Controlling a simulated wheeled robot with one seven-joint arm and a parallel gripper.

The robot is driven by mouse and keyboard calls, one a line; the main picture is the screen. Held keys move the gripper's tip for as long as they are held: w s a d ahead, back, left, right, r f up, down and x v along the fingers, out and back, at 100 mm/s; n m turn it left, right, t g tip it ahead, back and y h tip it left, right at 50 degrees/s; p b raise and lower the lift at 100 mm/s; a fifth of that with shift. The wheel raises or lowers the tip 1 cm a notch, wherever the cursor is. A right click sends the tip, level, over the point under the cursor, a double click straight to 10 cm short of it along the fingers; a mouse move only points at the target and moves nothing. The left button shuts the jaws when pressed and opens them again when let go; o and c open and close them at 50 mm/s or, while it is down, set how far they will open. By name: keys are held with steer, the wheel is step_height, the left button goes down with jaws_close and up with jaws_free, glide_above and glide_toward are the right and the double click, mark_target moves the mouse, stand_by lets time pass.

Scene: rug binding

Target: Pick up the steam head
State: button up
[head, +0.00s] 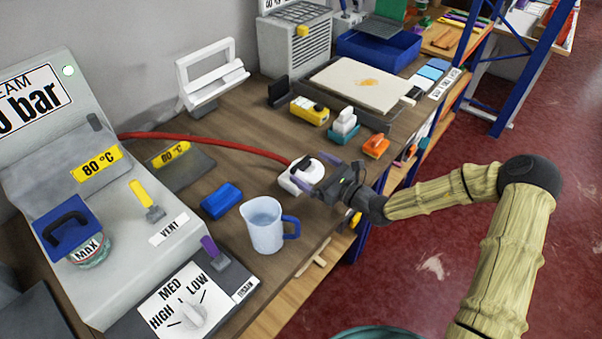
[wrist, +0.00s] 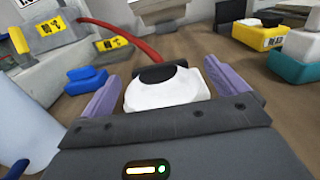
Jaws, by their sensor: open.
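The steam head is a white block with a black top (head: 291,180), joined to a red hose, on the wooden bench beside the pitcher. It also shows in the wrist view (wrist: 165,90), straight ahead, with the hose running away behind it. My gripper (head: 308,178) is open, low over the bench at the steam head. In the wrist view its two purple fingers (wrist: 160,92) stand to the left and right of the white body, with narrow gaps visible. Part of the steam head is hidden behind my gripper in the head view, and its near lower side behind the gripper body in the wrist view.
The red hose (head: 210,138) runs left to the grey steam station (head: 110,210). A pitcher (head: 266,226) and a blue block (head: 221,201) stand nearby on the left. Yellow (head: 310,110), teal-based (head: 344,125) and orange (head: 376,147) items lie behind. The bench's right edge is close.

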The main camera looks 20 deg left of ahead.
mark_target(303, 164)
steer(key=x, duration=0.4)
steer(key=shift+a+p, duration=0.25)
steer(key=shift+p, duration=0.05)
steer(key=c, duration=1.4)
steer(key=shift+r, duration=5.05)
steer(key=shift+c, duration=0.2)
